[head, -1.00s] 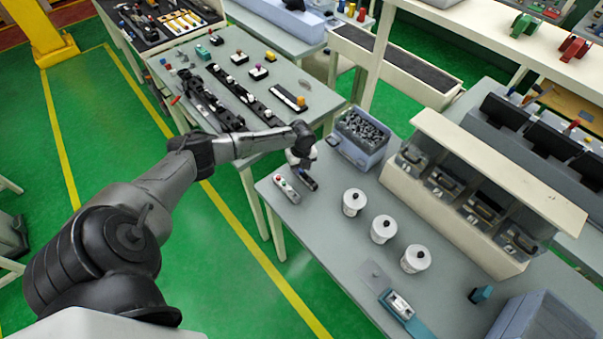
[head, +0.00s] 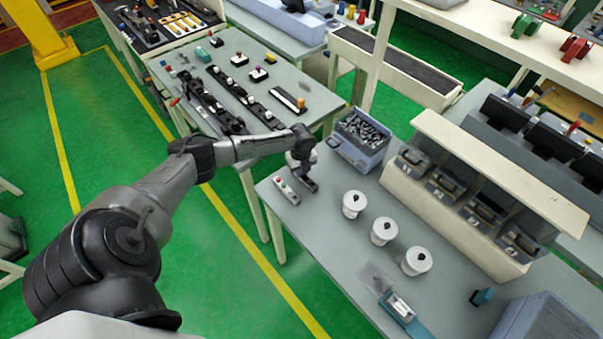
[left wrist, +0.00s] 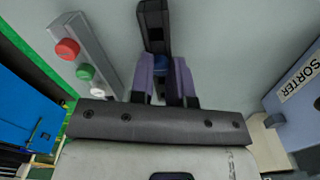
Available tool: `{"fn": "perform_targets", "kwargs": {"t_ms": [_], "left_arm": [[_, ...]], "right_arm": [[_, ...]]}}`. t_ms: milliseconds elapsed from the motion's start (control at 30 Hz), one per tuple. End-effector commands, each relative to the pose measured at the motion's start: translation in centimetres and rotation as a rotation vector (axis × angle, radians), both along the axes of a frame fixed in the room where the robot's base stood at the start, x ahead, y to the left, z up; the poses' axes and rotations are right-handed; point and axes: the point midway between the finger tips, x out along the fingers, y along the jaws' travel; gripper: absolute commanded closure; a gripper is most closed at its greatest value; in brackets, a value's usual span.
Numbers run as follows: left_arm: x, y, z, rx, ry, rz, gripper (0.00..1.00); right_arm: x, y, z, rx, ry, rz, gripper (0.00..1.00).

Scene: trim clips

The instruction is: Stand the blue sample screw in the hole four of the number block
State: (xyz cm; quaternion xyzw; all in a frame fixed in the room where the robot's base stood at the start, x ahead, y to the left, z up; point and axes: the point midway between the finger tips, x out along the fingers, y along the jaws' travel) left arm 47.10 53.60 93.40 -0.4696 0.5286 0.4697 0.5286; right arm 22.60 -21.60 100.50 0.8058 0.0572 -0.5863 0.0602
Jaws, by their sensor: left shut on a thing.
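My left gripper (head: 301,163) is over the near left corner of the grey table. In the left wrist view its two purple fingers (left wrist: 164,70) are shut on the blue sample screw (left wrist: 160,66), of which only a small blue part shows between them. The dark number block (left wrist: 154,22) lies right under and beyond the fingertips; its near part is hidden. It also shows as a small dark bar below the gripper in the head view (head: 309,186). I cannot tell whether the screw is in a hole or just above it. The block's numbers cannot be read.
A grey box with red and green buttons (left wrist: 84,52) lies left of the block. A blue-grey bin of dark parts (head: 361,139) stands behind, close to the gripper. Several white cups (head: 384,230) stand to the right. A shelf with compartments (head: 470,190) lies beyond them.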

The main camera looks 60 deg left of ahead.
Motion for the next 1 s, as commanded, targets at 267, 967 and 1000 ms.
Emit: {"fn": "perform_targets", "kwargs": {"t_ms": [267,967,1000], "left_arm": [[0.0,0.0,0.8,0.000,0.000,0.000,1.00],[0.0,0.0,4.2,0.000,0.000,0.000,1.00],[0.0,0.0,4.4,0.000,0.000,0.000,1.00]], "right_arm": [[0.0,-0.3,0.7,-0.009,0.000,0.005,0.57],[0.0,0.0,3.9,-0.001,0.000,0.001,0.57],[0.0,0.0,4.0,0.000,0.000,0.000,0.57]]}}
